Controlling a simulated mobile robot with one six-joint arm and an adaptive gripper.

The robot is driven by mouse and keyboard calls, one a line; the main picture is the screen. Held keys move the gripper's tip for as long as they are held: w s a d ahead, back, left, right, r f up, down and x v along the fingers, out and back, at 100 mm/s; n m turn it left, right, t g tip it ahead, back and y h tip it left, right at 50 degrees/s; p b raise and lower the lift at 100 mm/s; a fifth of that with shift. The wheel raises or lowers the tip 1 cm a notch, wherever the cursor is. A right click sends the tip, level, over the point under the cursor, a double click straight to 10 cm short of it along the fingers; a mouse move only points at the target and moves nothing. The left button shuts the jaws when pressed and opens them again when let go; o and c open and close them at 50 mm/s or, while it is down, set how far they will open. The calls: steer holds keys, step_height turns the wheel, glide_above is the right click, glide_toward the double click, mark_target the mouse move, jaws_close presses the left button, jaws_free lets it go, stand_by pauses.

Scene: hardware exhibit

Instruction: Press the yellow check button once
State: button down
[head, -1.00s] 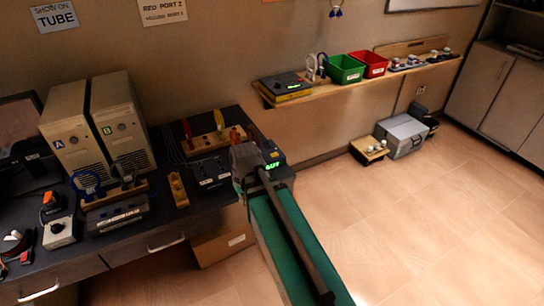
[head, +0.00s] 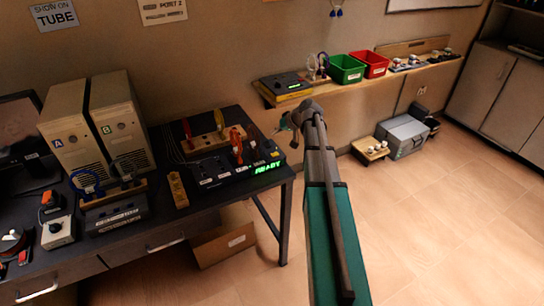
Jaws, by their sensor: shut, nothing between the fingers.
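A dark device (head: 235,177) with a lit green display reading READY (head: 267,167) sits at the right end of the dark desk.
Computer towers A (head: 75,140) and B (head: 118,120) stand on the desk (head: 200,222). A wooden tool rack (head: 212,138) is behind the device. The wall shelf (head: 320,92) holds a black and yellow device (head: 287,84), a green bin (head: 346,69) and a red bin (head: 369,64).

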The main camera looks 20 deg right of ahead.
mark_target(272, 153)
steer(key=shift+d+f, duration=0.15)
stand_by(0.4)
step_height(272, 153, down, 8)
steer(key=b, duration=0.8)
steer(key=shift+f+b, duration=0.2)
steer(key=shift+b, duration=0.2)
steer(key=shift+f, duration=0.1)
stand_by(1.2)
steer(key=shift+w+f+b, duration=0.1)
steer(key=shift+f+b, duration=0.2)
steer(key=shift+b, duration=0.1)
steer(key=shift+f+b, duration=0.45)
stand_by(0.9)
steer(key=shift+r, duration=0.2)
steer(key=shift+r+p, duration=0.7)
steer(key=shift+p, duration=0.2)
